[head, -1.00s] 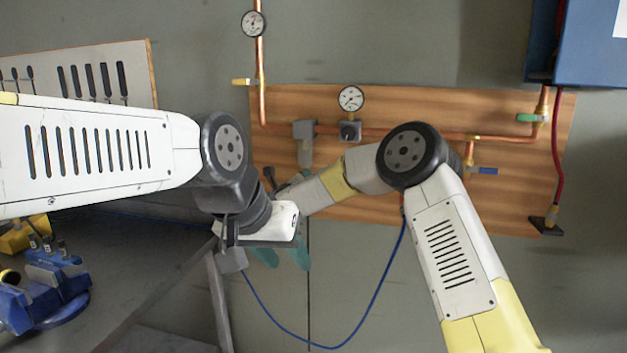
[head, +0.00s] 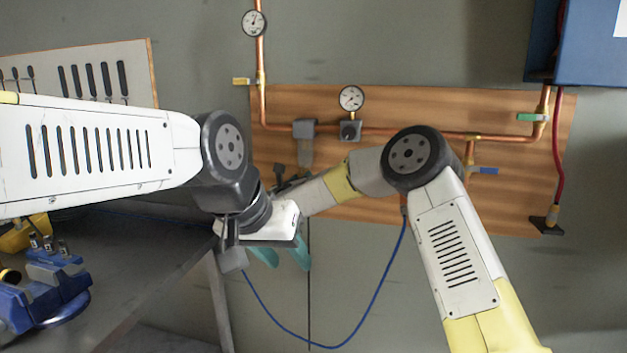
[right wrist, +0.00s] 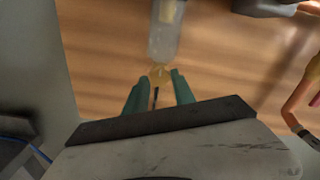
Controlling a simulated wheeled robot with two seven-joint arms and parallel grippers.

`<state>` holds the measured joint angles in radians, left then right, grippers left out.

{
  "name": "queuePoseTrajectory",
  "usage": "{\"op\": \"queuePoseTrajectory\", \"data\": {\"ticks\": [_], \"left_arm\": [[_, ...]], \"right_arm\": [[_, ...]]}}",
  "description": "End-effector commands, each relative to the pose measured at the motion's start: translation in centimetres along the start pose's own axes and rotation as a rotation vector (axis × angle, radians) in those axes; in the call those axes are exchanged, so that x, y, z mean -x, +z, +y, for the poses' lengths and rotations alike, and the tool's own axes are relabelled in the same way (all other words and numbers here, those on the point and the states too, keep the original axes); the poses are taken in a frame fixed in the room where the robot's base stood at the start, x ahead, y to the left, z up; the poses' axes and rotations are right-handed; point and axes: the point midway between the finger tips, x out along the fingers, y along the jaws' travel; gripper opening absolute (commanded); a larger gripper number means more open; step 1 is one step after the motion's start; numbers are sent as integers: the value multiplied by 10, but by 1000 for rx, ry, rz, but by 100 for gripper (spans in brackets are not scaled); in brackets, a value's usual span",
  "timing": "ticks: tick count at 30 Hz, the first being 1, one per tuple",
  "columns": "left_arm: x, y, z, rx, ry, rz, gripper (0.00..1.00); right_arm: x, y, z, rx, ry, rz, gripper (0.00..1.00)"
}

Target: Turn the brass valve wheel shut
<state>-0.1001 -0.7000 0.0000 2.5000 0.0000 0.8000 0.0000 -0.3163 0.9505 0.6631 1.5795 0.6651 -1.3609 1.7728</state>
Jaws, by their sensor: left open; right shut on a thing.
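In the right wrist view, the small brass valve wheel (right wrist: 160,75) sits against the wooden board, below a pale grey cylinder-shaped fitting. The teal fingers of my right gripper (right wrist: 157,90) lie on either side of it and are shut on it. In the head view the wheel is hidden behind my arms, and the right gripper's fingers cannot be made out clearly. My left gripper (head: 283,258) hangs in front of the wall with its two teal fingers apart and nothing between them.
Copper pipes (head: 400,133) with gauges run across the wooden board (head: 480,210). A blue box (head: 590,50) is at upper right. A blue hose (head: 352,330) loops below. A workbench (head: 130,260) with a blue vise (head: 45,285) stands at left.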

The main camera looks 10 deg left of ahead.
Motion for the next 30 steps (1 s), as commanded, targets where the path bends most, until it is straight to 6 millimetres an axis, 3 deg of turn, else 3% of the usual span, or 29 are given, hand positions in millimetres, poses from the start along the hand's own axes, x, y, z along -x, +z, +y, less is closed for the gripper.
{"op": "queuePoseTrajectory", "data": {"ticks": [5, 6, 8, 20, 30], "left_arm": [[0, 0, 0, 0, 0, 0, 43], [0, 0, 0, 0, 0, 0, 43], [0, 0, 0, 0, 0, 0, 43], [0, 0, 0, 0, 0, 0, 43], [0, 0, 0, 0, 0, 0, 43]], "right_arm": [[1, -2, 2, 1, 5, 4, 0], [1, -2, 2, 1, 5, 5, 38], [1, -2, 2, 1, 4, 4, 50], [7, 0, 2, 2, 4, 1, 52], [61, 0, 2, 1, 4, 1, 52]]}}
